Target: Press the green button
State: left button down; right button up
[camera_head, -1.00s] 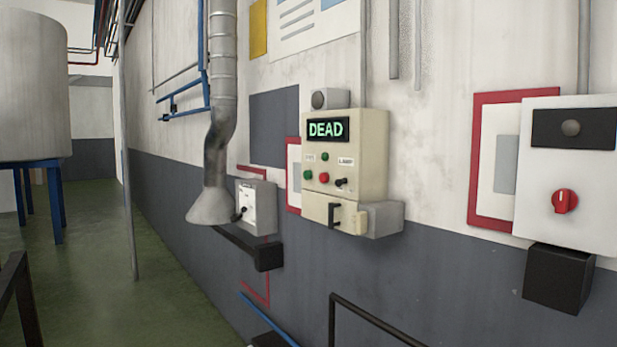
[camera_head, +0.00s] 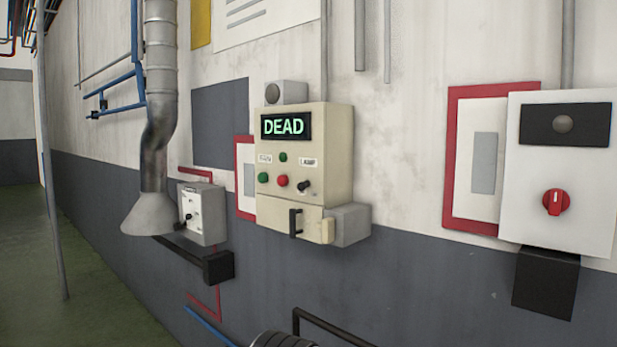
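A beige control box (camera_head: 340,150) hangs on the wall near the middle of the head view. Its display (camera_head: 286,126) reads "DEAD" in green letters. A green button (camera_head: 263,178) sits at the lower left of the panel, beside a red button (camera_head: 282,181). A smaller green round piece (camera_head: 283,157) sits above them, between two small labels. A black knob or switch (camera_head: 304,187) is at the right. Nothing covers the green button. Neither of my grippers is in view.
A white box with a red knob (camera_head: 556,202) hangs at the right. A small grey box (camera_head: 203,214) and a metal duct (camera_head: 152,215) are at the left. A dark rail (camera_head: 335,328) and an unclear ribbed dark thing (camera_head: 284,339) are at the bottom. Green floor is clear at left.

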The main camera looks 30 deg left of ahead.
aim_at(264, 177)
jog(key=i+j+z, duration=0.1)
jog(key=j, duration=0.55)
jog(key=i+j+z, duration=0.1)
jog(key=j, duration=0.6)
jog(key=j+z, duration=0.1)
jog(key=j, duration=0.6)
jog(key=i, duration=0.05)
